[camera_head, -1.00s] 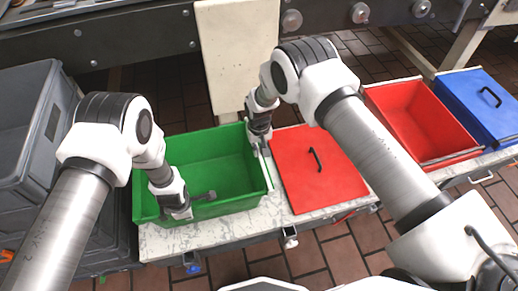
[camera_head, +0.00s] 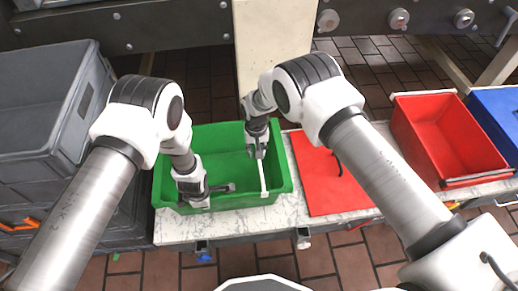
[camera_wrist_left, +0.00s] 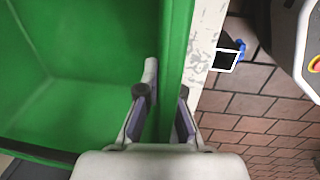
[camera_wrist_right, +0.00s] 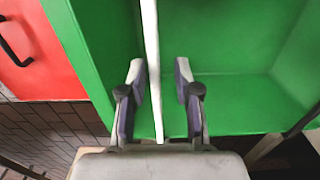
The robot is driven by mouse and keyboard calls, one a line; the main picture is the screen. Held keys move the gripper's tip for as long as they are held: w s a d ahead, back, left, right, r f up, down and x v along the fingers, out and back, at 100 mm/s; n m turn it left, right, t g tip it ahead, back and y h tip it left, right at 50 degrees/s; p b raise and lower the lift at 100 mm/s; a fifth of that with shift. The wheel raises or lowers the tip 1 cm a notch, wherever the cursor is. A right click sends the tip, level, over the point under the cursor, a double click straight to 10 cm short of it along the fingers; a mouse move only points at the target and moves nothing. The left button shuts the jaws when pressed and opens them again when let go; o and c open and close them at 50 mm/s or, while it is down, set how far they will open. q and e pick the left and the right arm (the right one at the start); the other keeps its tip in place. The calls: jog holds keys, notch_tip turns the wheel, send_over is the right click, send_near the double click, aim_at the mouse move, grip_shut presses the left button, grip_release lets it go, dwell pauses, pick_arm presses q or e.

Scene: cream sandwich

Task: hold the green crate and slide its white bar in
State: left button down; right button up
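The green crate (camera_head: 231,143) stands on the pale speckled table. The white bar (camera_head: 263,178) lies along the right part of the crate, inside its right rim, running front to back. My left gripper (camera_head: 222,189) straddles the crate's front wall. In the left wrist view its fingers (camera_wrist_left: 164,103) close on that wall; the outer fingertip is hidden. My right gripper (camera_head: 259,152) is over the right part of the crate. In the right wrist view its fingers (camera_wrist_right: 160,80) are apart, one on each side of the white bar (camera_wrist_right: 152,40), with a visible gap on the right side.
A red lid (camera_head: 312,178) with a black handle lies right of the crate, partly behind my right arm. A red crate (camera_head: 440,133) and a blue lid (camera_head: 500,115) stand further right. Grey crates (camera_head: 45,105) are stacked at the left.

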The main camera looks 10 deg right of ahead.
jog(key=shift+d, duration=0.1)
notch_tip(320, 180, up, 12)
dwell(0.5)
pick_arm(q)
jog(key=c, duration=1.2)
grip_release()
jog(key=shift+o, duration=0.2)
notch_tip(320, 180, up, 9)
jog(key=s+p, duration=0.1)
jog(key=p, duration=0.9)
pick_arm(e)
notch_tip(320, 180, up, 10)
jog(key=shift+r, duration=0.2)
